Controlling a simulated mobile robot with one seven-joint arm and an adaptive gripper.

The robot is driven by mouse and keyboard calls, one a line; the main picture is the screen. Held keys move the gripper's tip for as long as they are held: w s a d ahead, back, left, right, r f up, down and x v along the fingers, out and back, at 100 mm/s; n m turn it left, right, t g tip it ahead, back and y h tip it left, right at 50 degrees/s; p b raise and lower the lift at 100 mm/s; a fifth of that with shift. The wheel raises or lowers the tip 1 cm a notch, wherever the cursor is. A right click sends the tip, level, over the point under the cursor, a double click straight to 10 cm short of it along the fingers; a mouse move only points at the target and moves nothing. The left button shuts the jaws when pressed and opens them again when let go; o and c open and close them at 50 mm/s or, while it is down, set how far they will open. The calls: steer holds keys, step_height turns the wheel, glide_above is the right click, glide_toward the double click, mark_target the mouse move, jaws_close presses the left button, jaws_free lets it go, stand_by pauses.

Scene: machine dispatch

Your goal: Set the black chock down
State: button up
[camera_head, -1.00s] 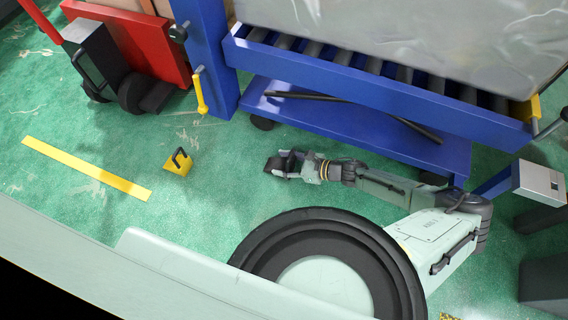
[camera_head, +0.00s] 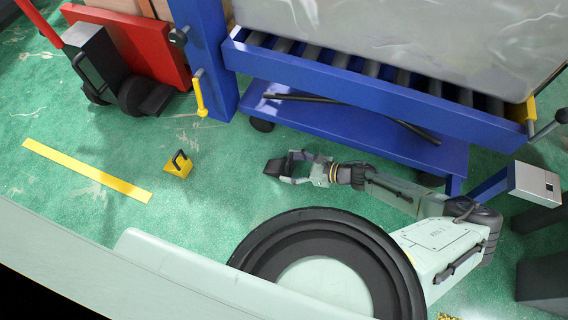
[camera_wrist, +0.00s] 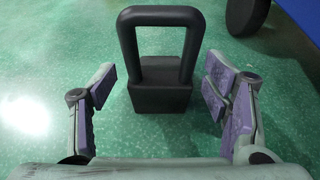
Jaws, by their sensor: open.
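The black chock (camera_wrist: 160,99), a wedge block with a loop handle, stands upright on the green floor in the wrist view, handle toward the camera. In the head view, the black chock (camera_head: 274,168) is a small dark shape at the end of my arm. My gripper (camera_head: 291,168) is low over the floor and open. In the wrist view, its purple-padded fingers are spread to the left and right of the chock, with green floor showing in the gaps. The chock's underside is hidden.
A yellow chock (camera_head: 179,165) and a yellow floor strip (camera_head: 86,170) lie to the left. A blue roller cart (camera_head: 345,122) stands just behind my arm, with a caster (camera_wrist: 247,15) near the chock. A red pallet truck (camera_head: 150,48) is at upper left. Floor between the chocks is clear.

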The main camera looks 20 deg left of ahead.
steer(key=p+v, duration=0.1)
steer(key=v, duration=0.7)
steer(key=shift+d+r+p, duration=0.15)
steer(key=shift+d+p, duration=0.2)
steer(key=shift+p, duration=0.05)
